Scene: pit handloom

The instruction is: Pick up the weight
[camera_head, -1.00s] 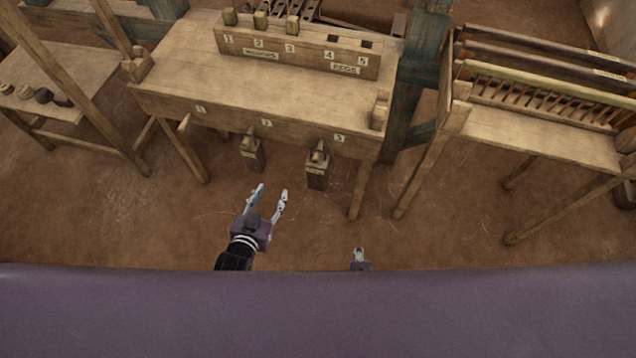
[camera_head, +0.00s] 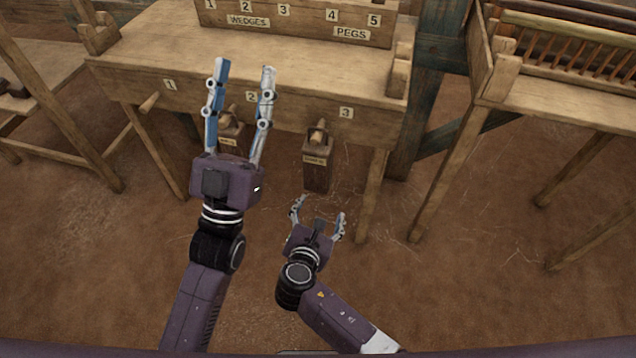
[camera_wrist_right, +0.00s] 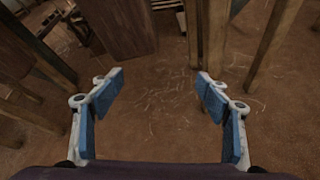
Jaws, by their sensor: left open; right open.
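Two brown block weights with labels and wooden tops hang at the front edge of the table. The right weight (camera_head: 318,165) is below the number 3 tag; it also shows large in the right wrist view (camera_wrist_right: 118,28), at the upper left. The left weight (camera_head: 230,134) is below the number 2 tag, partly hidden behind my left gripper. My left gripper (camera_head: 243,75) is open, its fingers reaching up in front of the table edge. My right gripper (camera_head: 320,207) is open and empty, just below and in front of the right weight; its spread fingers show in the right wrist view (camera_wrist_right: 160,77).
The wooden table (camera_head: 180,50) carries a rack (camera_head: 300,22) marked wedges and pegs. Its legs stand on both sides of the weights. A second bench (camera_head: 560,100) with slatted parts stands at the right. The brown floor between them is clear.

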